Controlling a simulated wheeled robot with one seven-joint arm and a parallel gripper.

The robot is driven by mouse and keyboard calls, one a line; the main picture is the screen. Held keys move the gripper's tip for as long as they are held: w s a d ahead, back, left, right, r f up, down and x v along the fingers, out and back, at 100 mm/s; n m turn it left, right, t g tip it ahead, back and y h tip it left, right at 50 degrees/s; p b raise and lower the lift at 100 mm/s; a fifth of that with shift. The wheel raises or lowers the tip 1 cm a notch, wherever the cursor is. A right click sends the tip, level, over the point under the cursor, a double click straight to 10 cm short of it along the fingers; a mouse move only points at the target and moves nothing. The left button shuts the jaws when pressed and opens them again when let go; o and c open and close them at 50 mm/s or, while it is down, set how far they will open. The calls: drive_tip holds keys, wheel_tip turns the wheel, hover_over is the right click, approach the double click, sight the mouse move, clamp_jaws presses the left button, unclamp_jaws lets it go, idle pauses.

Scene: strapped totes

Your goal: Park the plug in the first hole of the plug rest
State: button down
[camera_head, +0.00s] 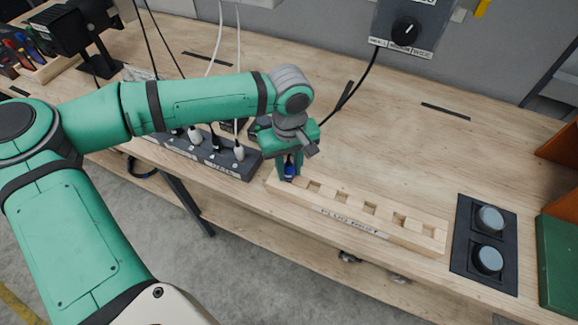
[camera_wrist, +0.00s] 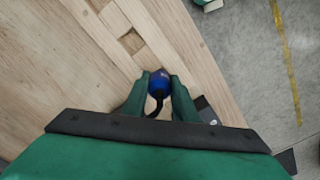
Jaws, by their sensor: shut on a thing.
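A plug with a blue body (camera_head: 289,172) is held between the fingers of my gripper (camera_head: 288,168). In the wrist view the blue plug (camera_wrist: 159,80) sits between the two green fingertips (camera_wrist: 159,84), with a dark cord curving back from it. The plug rest (camera_head: 350,226) is a long pale wooden block with a row of square holes and a "PLUG REST" label. My gripper is at the left end of the rest, over its first hole. The plug and fingers cover that hole, so I cannot tell how far the plug is in it.
A dark power strip (camera_head: 210,157) with several plugs lies just left of the rest. A black panel with two round knobs (camera_head: 484,245) is at the right. A grey dial box (camera_head: 408,30) stands at the back. The bench (camera_head: 380,135) behind the rest is mostly clear.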

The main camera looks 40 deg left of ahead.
drive_tip(key=c, duration=1.4)
unclamp_jaws()
drive_tip(key=shift+o, duration=0.2)
wheel_tip(320, 180, up, 11)
drive_tip(key=shift+f, duration=0.1)
